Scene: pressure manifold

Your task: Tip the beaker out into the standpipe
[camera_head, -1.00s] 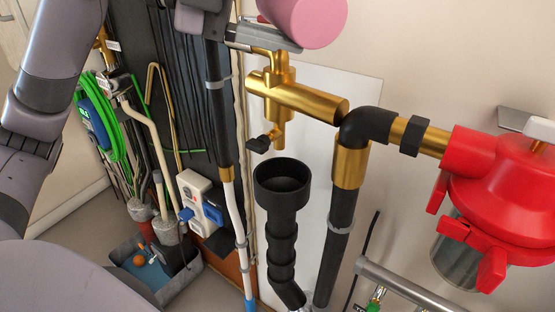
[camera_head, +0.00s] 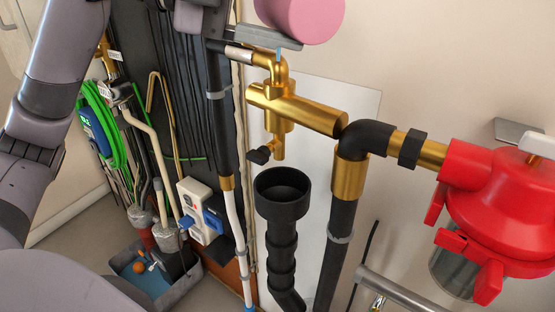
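The pink beaker (camera_head: 302,14) is at the top edge, partly cut off, with its round end facing me, so it lies tilted well over. My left gripper (camera_head: 268,36) shows as a grey finger along the beaker's lower left side. It appears shut on the beaker, though its other finger is hidden. The standpipe (camera_head: 283,222) is a black ribbed pipe with a wide open cup on top, below the beaker. A small pale blue streak (camera_head: 279,53) shows just under the finger; I cannot tell if it is liquid. My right gripper is not in view.
Brass pipework (camera_head: 300,108) with a small black-handled tap (camera_head: 259,155) lies between beaker and standpipe. A black pipe (camera_head: 343,235) stands close to the right. A red housing (camera_head: 500,205) fills the right side. Cables and a socket box (camera_head: 200,212) are at left.

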